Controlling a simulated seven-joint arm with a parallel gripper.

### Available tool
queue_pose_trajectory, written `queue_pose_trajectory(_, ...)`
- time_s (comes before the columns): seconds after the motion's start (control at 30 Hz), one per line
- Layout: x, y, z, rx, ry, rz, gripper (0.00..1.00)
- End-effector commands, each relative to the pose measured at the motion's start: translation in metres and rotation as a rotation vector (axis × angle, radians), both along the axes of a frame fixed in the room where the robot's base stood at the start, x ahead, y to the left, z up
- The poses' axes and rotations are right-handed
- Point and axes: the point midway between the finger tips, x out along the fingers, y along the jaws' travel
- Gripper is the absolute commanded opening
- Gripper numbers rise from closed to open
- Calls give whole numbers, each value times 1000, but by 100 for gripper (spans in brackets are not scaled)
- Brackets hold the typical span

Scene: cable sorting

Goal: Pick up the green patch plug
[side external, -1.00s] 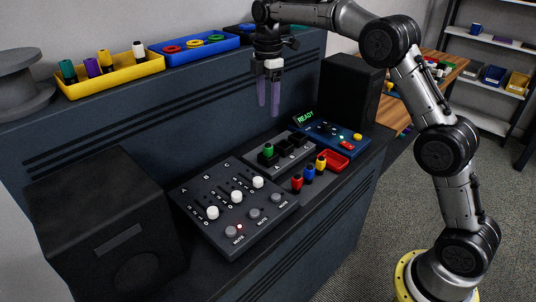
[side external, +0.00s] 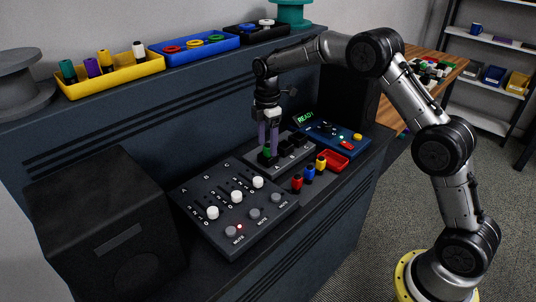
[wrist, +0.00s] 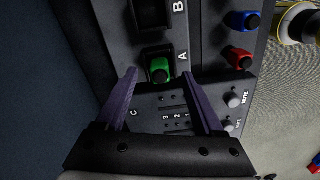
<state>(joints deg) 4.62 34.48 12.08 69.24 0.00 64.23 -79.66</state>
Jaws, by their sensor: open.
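The green patch plug (wrist: 158,70) stands in the socket marked A on the grey patch panel (wrist: 205,30). In the side view the plug (side external: 267,153) is partly hidden by my fingers. My gripper (side external: 269,150) is lowered over socket A with its purple fingers around or just beside the plug. In the wrist view my gripper (wrist: 160,73) is open, one finger on each side of the plug, with gaps between plug and fingers. I cannot tell whether the fingertips are at the plug's full depth.
Red (side external: 297,183), blue (side external: 309,172) and yellow (side external: 321,162) plugs stand in front of the panel, near a red tray (side external: 334,160). A fader mixer (side external: 232,208) with white knobs is at the left. A blue box with a READY display (side external: 330,132) is behind right.

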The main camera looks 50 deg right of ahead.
Motion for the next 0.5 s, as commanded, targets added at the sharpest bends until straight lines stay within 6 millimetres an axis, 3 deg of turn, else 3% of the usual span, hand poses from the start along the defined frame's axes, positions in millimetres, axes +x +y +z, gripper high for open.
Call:
queue_pose_trajectory(0.1,0,0,-10,0,0,0,70)
queue_pose_trajectory(0.37,0,0,-12,0,-1,0,70)
queue_pose_trajectory(0.5,0,0,-12,0,-1,0,45)
